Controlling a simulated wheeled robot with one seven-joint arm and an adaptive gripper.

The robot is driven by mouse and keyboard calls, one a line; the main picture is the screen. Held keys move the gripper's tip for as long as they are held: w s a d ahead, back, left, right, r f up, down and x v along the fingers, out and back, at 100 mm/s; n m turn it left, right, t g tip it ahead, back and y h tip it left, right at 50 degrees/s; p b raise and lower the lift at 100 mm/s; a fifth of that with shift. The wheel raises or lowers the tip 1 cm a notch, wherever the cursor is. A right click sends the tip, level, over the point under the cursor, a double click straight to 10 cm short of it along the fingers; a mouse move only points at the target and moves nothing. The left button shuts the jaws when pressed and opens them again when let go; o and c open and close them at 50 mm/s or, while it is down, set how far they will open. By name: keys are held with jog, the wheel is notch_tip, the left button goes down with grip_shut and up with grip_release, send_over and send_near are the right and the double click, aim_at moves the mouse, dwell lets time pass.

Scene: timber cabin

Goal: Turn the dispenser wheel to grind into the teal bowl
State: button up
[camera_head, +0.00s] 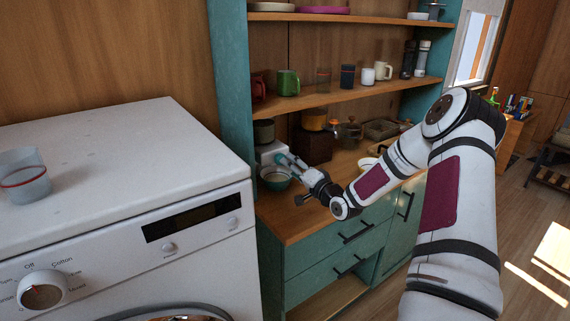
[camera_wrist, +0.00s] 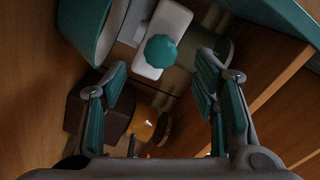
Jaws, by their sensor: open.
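The white dispenser (camera_head: 266,150) stands on the wooden counter at the left end of the shelf unit, with a dark round container on top. Its teal lobed wheel (camera_wrist: 161,51) faces me in the wrist view, between and just beyond my fingertips. The teal bowl (camera_head: 275,184) is below the dispenser front, and its rim and side also show at the upper left of the wrist view (camera_wrist: 82,30). My gripper (camera_head: 290,162) is open with its teal pads (camera_wrist: 162,75) either side of the wheel's line. I cannot tell whether either finger touches the wheel. The bowl's inside is partly hidden.
A dark brown box (camera_head: 312,145) and an amber-coloured jar (camera_head: 314,121) stand right of the dispenser. A white washing machine (camera_head: 120,165) fills the left, with a clear cup (camera_head: 25,180) on top. Shelves with mugs hang above the counter. A pale bowl (camera_head: 368,164) is near my arm.

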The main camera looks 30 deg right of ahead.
jog(key=s, duration=0.5)
jog(key=shift+s+d, duration=0.1)
dwell(0.5)
